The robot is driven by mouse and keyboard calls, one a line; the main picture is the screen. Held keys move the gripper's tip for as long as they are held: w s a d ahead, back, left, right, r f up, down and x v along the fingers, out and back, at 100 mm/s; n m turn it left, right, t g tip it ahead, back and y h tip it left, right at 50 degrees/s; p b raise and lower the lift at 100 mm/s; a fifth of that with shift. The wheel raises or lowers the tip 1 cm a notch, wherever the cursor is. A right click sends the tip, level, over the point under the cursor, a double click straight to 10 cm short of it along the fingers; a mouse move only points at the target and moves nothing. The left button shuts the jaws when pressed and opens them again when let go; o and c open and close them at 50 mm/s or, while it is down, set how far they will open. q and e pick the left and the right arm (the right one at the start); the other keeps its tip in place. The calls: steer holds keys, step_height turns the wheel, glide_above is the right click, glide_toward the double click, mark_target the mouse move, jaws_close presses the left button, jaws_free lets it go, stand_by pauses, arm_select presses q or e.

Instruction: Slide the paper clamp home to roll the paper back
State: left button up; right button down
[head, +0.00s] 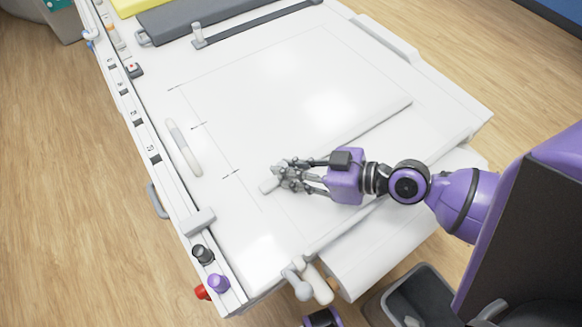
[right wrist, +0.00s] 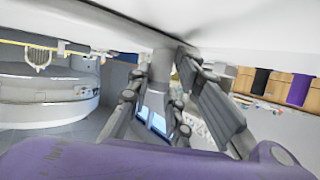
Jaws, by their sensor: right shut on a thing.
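The paper clamp (head: 375,124) shows in the head view as a long pale bar lying slantwise across the white table top. My right gripper (head: 284,180) is at the bar's near left end, low over the table. Its fingers are closed around a short grey handle (head: 268,186), whose tip sticks out to the left. In the right wrist view, a grey post (right wrist: 158,72) stands between the fingers, against a white surface. The hand and forearm hide part of the bar. White paper (head: 390,240) hangs over the near right edge.
A dark bar with a grey handle (head: 198,36) lies across the far end. A pale rod (head: 183,147) lies on the left. Black and purple knobs (head: 218,283) and a crank (head: 298,281) sit at the near corner. The middle of the table is clear.

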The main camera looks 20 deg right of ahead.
steer(key=c, duration=1.6)
jaws_free()
steer(key=shift+s+a+f, duration=0.1)
steer(key=shift+a, duration=0.05)
step_height(320, 180, up, 10)
steer(key=shift+r, duration=0.1)
